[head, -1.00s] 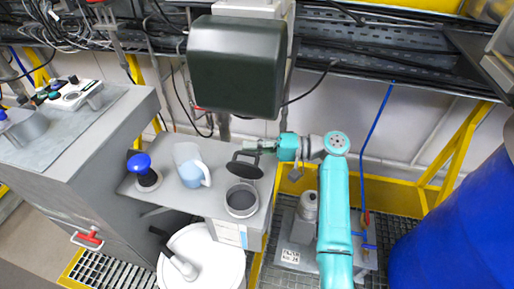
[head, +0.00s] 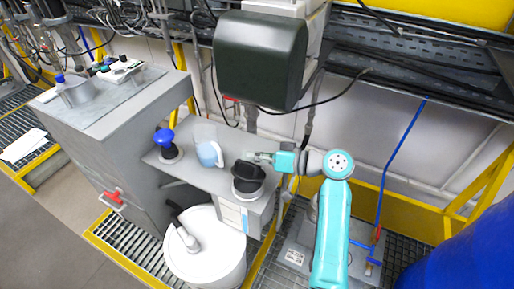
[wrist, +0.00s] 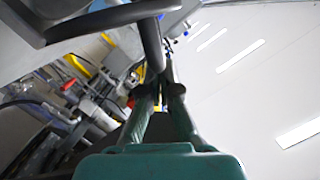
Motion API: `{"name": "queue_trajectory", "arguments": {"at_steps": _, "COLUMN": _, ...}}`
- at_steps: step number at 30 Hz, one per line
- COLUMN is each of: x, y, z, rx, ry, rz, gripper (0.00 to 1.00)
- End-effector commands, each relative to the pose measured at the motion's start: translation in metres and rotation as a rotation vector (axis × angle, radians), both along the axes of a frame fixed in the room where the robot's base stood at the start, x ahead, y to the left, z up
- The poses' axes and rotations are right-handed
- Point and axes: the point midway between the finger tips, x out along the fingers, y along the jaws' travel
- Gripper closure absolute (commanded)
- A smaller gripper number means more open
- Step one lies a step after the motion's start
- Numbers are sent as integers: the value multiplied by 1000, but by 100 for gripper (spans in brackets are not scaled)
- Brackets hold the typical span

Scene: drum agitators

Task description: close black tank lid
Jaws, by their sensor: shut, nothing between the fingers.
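The black tank lid (head: 249,171) is tilted low over the round grey tank opening (head: 245,197) on the grey bench, covering most of it in the head view. I cannot tell if its rim rests on the opening all round. My gripper (head: 257,157) is at the lid's far upper edge, reaching in from the right. In the wrist view the teal fingers (wrist: 165,92) come together with nothing held between them. A dark curved bar (wrist: 150,42), perhaps the lid's handle, passes close by the fingertips; contact is unclear.
A blue-topped knob (head: 164,138) and a jug with blue contents (head: 209,154) stand left of the tank. A dark box (head: 260,60) hangs above. A white drum (head: 205,250) is below the bench, and a blue barrel (head: 465,255) is at right.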

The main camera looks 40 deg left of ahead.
Motion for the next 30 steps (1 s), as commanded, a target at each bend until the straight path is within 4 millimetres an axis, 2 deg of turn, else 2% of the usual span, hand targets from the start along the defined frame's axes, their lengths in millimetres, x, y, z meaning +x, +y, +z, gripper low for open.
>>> {"name": "queue_trajectory", "arguments": {"at_steps": 6, "x": -17, "y": -4, "z": -11, "rx": 49, "ry": -186, "rz": 0, "gripper": 100}}
{"name": "queue_trajectory", "arguments": {"at_steps": 14, "x": -30, "y": -8, "z": -23, "rx": 94, "ry": -358, "rz": -1, "gripper": 100}}
{"name": "queue_trajectory", "arguments": {"at_steps": 30, "x": -37, "y": -10, "z": -32, "rx": 90, "ry": -349, "rz": 0, "gripper": 100}}
